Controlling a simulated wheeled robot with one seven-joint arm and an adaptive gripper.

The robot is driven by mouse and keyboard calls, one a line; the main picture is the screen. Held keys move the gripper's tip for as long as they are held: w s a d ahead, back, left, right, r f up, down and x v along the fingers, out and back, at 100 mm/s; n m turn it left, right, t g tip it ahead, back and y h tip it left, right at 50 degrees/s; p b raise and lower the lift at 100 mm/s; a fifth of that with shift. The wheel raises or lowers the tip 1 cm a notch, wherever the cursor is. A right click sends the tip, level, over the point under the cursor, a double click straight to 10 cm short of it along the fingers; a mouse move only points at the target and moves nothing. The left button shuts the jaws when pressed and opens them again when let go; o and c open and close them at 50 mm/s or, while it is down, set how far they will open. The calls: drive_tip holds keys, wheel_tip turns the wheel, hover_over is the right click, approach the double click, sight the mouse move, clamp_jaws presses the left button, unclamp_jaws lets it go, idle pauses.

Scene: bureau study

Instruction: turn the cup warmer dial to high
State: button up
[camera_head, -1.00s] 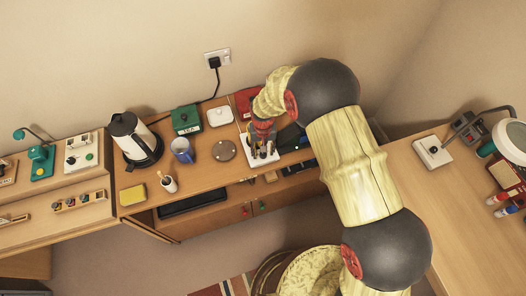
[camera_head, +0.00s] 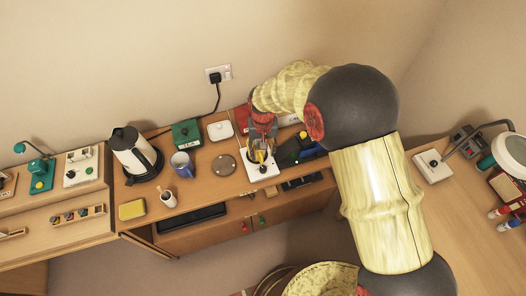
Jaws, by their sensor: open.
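A small white unit (camera_head: 254,174) with a dark round knob (camera_head: 262,169) on top lies on the wooden sideboard, right of a flat round brown disc (camera_head: 224,165). I take the white unit for the cup warmer, but its label is too small to read. My gripper (camera_head: 261,158) points down over the white unit, its fingers open around or just above the knob. I cannot tell whether they touch it. The fingers hide the far part of the unit, and the knob's setting is not readable.
A blue mug (camera_head: 182,165), a kettle (camera_head: 133,150), a green box (camera_head: 186,132) and a white lidded dish (camera_head: 220,131) stand to the left. Dark and yellow items (camera_head: 290,152) lie close on the right. The sideboard's front edge is just below the unit.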

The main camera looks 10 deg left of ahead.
sight(263, 168)
wheel_tip(263, 168, down, 3)
drive_tip(key=b, duration=0.3)
drive_tip(key=shift+w+a+f+n, duration=0.1)
drive_tip(key=shift+f+n, duration=0.1)
drive_tip(key=shift+n, duration=0.2)
drive_tip(key=shift+f+n+b, duration=0.25)
drive_tip(key=shift+n+b, duration=0.05)
drive_tip(key=shift+n, duration=0.4)
drive_tip(key=n, duration=0.3)
drive_tip(key=shift+f+b, duration=0.2)
drive_tip(key=shift+b, duration=0.1)
drive_tip(key=n, duration=0.4)
drive_tip(key=shift+r+n, duration=0.1)
drive_tip(key=shift+n, duration=0.2)
drive_tip(key=shift+f+b, duration=0.5)
drive_tip(key=shift+f, duration=3.4)
drive_tip(key=c, duration=0.4)
clamp_jaws()
